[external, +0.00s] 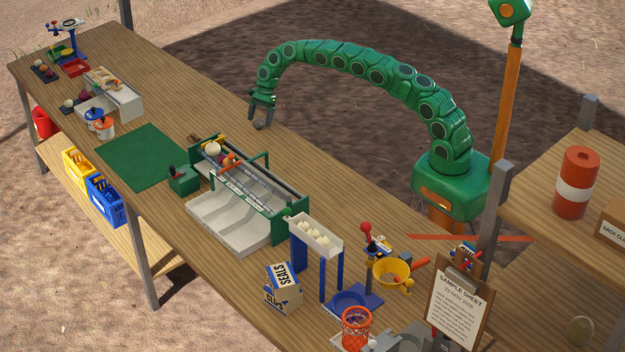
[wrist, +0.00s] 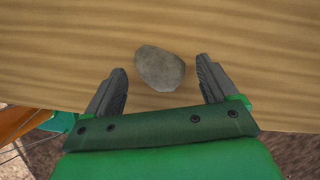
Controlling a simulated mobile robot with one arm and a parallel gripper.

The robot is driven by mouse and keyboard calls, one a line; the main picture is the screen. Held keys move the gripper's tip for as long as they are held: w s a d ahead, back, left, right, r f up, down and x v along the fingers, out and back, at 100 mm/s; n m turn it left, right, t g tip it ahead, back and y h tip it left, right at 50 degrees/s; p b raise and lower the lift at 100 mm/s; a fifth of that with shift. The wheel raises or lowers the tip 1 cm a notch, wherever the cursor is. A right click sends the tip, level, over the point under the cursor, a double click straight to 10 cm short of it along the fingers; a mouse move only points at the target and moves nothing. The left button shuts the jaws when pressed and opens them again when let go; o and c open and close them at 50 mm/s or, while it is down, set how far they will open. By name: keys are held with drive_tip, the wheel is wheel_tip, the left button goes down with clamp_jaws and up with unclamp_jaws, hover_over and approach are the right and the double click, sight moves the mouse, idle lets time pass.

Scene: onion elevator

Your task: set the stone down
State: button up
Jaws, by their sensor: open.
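The stone (wrist: 159,69) is a grey, rounded lump in the wrist view. It appears to lie on the bare wooden table top, near the table's edge. My gripper (wrist: 162,66) is open, with one dark finger to the left and one to the right of the stone. Bare wood shows between the stone and each finger. In the external view my gripper (external: 261,112) points down over the far long edge of the table. I cannot make out the stone in that view.
The table (external: 200,90) is clear around my gripper. A green mat (external: 148,157) lies nearer the front. A green-framed machine with a light tray (external: 226,222) stands to the right. A white box rack (external: 118,97) and a blue scale (external: 73,45) stand to the left.

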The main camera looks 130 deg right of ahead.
drive_tip(key=shift+w+a+f, duration=0.1)
drive_tip(key=shift+w+f, duration=0.1)
drive_tip(key=shift+f, duration=0.3)
drive_tip(key=c, duration=1.4)
drive_tip(key=shift+c, duration=0.2)
drive_tip(key=shift+r, duration=0.2)
drive_tip(key=shift+r, duration=1.45)
drive_tip(key=s+a+r, duration=0.6)
drive_tip(key=a+r, duration=0.3)
drive_tip(key=a, duration=0.3)
drive_tip(key=shift+a+r, duration=0.25)
drive_tip(key=shift+r, duration=0.1)
